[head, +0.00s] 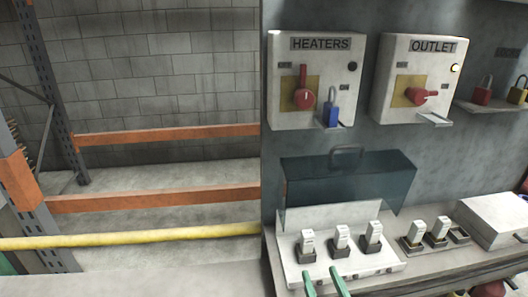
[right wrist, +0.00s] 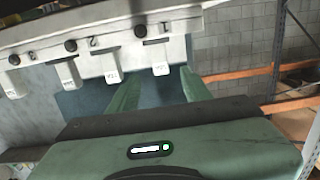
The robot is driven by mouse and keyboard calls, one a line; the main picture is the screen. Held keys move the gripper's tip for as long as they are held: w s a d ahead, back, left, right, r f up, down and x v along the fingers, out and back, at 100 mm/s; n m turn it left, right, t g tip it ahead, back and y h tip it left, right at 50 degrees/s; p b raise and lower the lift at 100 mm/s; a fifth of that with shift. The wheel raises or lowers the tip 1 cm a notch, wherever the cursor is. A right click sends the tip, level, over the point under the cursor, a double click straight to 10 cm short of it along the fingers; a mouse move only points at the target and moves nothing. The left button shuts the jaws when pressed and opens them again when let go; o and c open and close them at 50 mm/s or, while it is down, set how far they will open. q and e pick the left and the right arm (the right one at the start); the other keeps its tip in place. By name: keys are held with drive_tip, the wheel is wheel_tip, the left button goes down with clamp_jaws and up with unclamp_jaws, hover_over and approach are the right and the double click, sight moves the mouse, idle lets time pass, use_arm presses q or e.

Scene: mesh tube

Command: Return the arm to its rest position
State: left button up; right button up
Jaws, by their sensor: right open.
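My right gripper (head: 323,279) shows at the bottom of the head view as two green fingertips. They stand apart at the front edge of a white panel (head: 293,258). In the right wrist view, the right gripper (right wrist: 160,91) is open, with nothing seen between its fingers. The fingers point toward the panel, which carries a row of white plug-like blocks (head: 340,238). I cannot tell whether the fingertips touch the panel. The rest of the right arm is out of the head view. My left gripper is in neither view.
A transparent cover (head: 350,180) with a handle stands behind the white blocks. Above are a HEATERS box (head: 275,95) with a blue padlock (head: 331,109) and an OUTLET box (head: 385,100). A yellow rail (head: 130,237) and orange beams (head: 150,200) are at left.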

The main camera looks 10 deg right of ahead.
drive_tip(key=s+d+f+n+g, duration=0.1)
drive_tip(key=s+d+f+g, duration=0.1)
drive_tip(key=s+f+g, duration=0.7)
drive_tip(key=s+d+f+n+g, duration=0.1)
drive_tip(key=s+f+g, duration=0.45)
drive_tip(key=s, duration=0.55)
wheel_tip(320, 180, down, 26)
drive_tip(key=s+r+p, duration=0.1)
drive_tip(key=s, duration=0.1)
drive_tip(key=s+d+f+g, duration=0.2)
drive_tip(key=s+d+f, duration=0.1)
drive_tip(key=s+f, duration=1.2)
drive_tip(key=shift+s+f+h+p, duration=0.2)
drive_tip(key=shift+s+h+p, duration=0.15)
drive_tip(key=shift+s, duration=0.55)
drive_tip(key=shift+c, duration=0.3)
